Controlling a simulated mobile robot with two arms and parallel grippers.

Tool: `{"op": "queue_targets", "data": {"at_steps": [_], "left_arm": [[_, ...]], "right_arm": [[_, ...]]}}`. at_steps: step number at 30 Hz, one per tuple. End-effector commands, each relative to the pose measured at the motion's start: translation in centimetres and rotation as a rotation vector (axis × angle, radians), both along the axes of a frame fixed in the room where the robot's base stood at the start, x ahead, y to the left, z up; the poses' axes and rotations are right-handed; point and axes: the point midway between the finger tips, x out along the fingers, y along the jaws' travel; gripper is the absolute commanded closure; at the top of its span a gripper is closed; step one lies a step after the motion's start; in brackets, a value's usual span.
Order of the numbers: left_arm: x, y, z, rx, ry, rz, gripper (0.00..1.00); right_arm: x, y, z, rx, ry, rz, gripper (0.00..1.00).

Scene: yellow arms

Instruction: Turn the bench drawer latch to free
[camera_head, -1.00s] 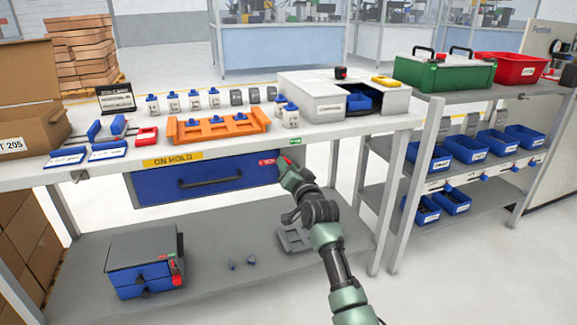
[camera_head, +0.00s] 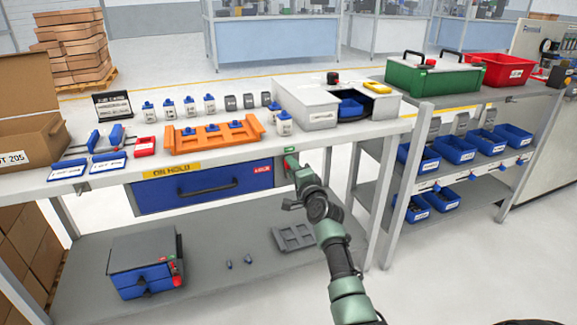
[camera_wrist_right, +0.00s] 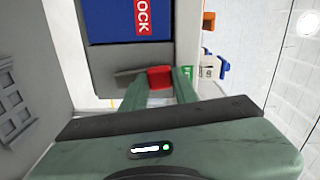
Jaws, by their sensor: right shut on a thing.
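The blue bench drawer (camera_head: 205,188) is shut under the worktop, with a dark handle. A red LOCK label (camera_head: 262,169) sits at its right end and also shows in the right wrist view (camera_wrist_right: 142,14). A small green label (camera_head: 290,150) is on the bench edge above and to the right. My right gripper (camera_head: 291,163) is just right of the LOCK label, below the green label. In the right wrist view its green fingers (camera_wrist_right: 160,85) are shut on the red end of the latch (camera_wrist_right: 160,76). The fingers hide much of the latch in the head view. My left gripper is not in view.
The worktop above holds an orange rack (camera_head: 212,133), several bottles and a grey box (camera_head: 312,116). A blue drawer unit (camera_head: 143,262) and a grey tray (camera_head: 294,237) stand on the lower shelf. A shelf with blue bins (camera_head: 455,149) is to the right.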

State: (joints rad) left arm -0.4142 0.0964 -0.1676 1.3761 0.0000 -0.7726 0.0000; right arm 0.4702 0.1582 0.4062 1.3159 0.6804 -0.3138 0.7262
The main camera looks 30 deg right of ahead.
Motion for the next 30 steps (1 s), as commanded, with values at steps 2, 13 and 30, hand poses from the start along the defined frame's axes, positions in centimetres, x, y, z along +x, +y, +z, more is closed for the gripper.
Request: {"op": "queue_targets", "data": {"at_steps": [2, 13, 30], "left_arm": [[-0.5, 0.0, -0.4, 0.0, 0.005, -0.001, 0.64], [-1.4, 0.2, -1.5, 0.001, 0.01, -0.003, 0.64], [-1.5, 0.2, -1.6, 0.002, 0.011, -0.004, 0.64]], "right_arm": [[-0.1, -0.3, 0.1, 0.041, -0.009, 0.0, 1.0], [-0.2, -0.8, 0.0, 0.143, -0.033, 0.0, 1.0], [-0.2, -0.8, 0.0, 0.154, -0.037, 0.0, 0.49]]}}
